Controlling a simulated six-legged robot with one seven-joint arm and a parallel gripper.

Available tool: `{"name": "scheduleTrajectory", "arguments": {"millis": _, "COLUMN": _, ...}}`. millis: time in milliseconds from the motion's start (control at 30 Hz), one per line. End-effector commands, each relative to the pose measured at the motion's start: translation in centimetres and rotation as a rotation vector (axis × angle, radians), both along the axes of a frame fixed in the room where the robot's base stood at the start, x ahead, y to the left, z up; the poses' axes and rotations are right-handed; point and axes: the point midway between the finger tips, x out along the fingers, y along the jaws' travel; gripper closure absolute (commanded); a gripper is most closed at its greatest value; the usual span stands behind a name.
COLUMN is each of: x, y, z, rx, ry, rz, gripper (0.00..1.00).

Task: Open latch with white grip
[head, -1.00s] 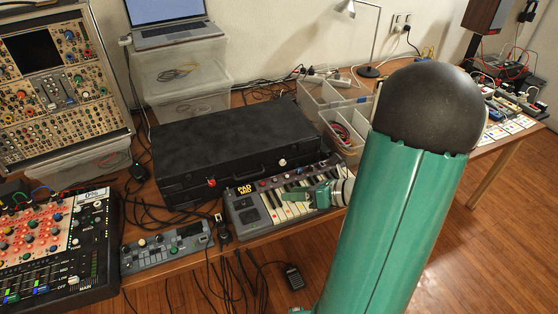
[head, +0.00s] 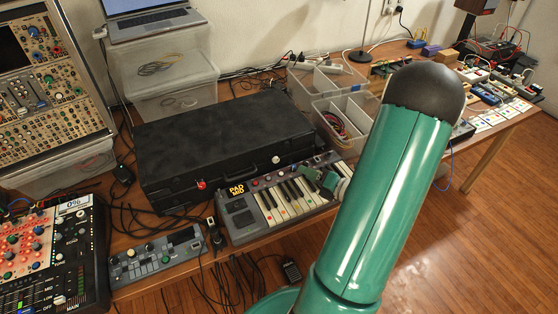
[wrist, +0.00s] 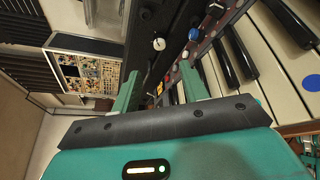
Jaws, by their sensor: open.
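A closed black case (head: 215,140) lies flat on the table. On its front side, near the right end, is a latch with a white grip (head: 276,160). A second latch with a red grip (head: 202,184) is further left on the same side. My gripper (head: 318,178) is over the keyboard keys, to the right of the white grip and apart from it. In the wrist view my two green fingers (wrist: 160,85) are spread with nothing held between them. The white grip (wrist: 159,43) shows there just beyond the fingertips.
A keyboard (head: 245,212) lies directly in front of the case, under my gripper. Clear bins (head: 345,105) stand to the right of the case. A small grey control unit (head: 155,258) and a mixer (head: 85,250) lie at the left. Loose cables run across the table.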

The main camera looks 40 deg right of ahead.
Motion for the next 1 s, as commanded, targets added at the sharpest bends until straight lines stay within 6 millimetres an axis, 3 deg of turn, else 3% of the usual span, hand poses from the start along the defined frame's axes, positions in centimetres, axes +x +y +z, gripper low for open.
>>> {"name": "scheduleTrajectory", "arguments": {"millis": 533, "x": 10.3, "y": 1.4, "z": -2.1, "rx": 0.0, "ry": -0.001, "rz": 0.01, "gripper": 0.56}}
{"name": "scheduleTrajectory", "arguments": {"millis": 733, "x": 11.7, "y": 1.4, "z": -2.3, "rx": 0.0, "ry": -0.001, "rz": 0.008, "gripper": 0.56}}
{"name": "scheduleTrajectory", "arguments": {"millis": 967, "x": 11.9, "y": 1.4, "z": -2.3, "rx": 0.0, "ry": 0.0, "rz": 0.007, "gripper": 0.56}}
{"name": "scheduleTrajectory", "arguments": {"millis": 1000, "x": 11.8, "y": 1.4, "z": -2.3, "rx": 0.0, "ry": 0.0, "rz": 0.007, "gripper": 0.6}}
